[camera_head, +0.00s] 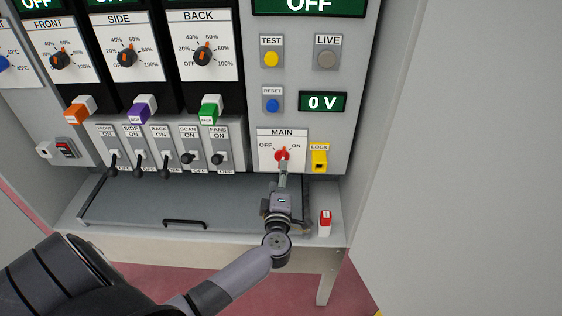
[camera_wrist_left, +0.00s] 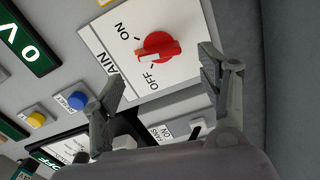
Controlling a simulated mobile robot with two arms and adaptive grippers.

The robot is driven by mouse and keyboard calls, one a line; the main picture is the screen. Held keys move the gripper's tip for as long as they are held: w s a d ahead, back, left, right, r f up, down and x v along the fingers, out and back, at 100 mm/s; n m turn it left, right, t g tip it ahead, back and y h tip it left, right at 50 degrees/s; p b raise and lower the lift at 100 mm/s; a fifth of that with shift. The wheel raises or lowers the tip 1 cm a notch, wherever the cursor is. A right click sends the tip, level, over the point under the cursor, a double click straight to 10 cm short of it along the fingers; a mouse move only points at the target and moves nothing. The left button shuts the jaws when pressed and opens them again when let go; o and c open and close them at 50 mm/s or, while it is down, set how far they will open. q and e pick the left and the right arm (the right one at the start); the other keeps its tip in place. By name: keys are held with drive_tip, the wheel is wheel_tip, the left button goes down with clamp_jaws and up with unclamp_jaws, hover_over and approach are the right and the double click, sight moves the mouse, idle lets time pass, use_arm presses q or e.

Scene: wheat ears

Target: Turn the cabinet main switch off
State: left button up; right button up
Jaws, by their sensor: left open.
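The main switch is a red rotary knob (camera_head: 282,155) on a white plate marked MAIN, OFF and ON, at the lower right of the cabinet panel. The knob (camera_wrist_left: 158,47) shows large in the left wrist view, with a pale mark at its left end, on the side between the ON and OFF labels. Which label it points at exactly I cannot tell. My left gripper (camera_head: 284,174) is just below the knob, reaching up toward the plate. In the left wrist view its fingers (camera_wrist_left: 161,65) are open and empty, one to each side of the knob, with no clear contact.
A yellow lock piece (camera_head: 319,160) is close right of the switch. Several black toggles (camera_head: 189,158) line up to its left. A 0 V display (camera_head: 323,102) is above right. A red-topped white block (camera_head: 325,223) stands on the ledge below. The grey wall (camera_head: 460,150) on the right is bare.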

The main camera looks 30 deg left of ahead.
use_arm(q)
drive_tip(key=x, duration=0.6)
drive_tip(key=shift+w, duration=0.15)
drive_tip(key=c, duration=1.2)
drive_tip(key=shift+o, duration=0.2)
drive_tip(key=shift+f+n, duration=0.1)
drive_tip(key=shift+n, duration=0.3)
drive_tip(key=n+b, duration=0.2)
drive_tip(key=n, duration=0.8)
drive_tip(key=shift+f+b, duration=0.1)
drive_tip(key=shift+b, duration=0.25)
drive_tip(key=shift+n, duration=0.4)
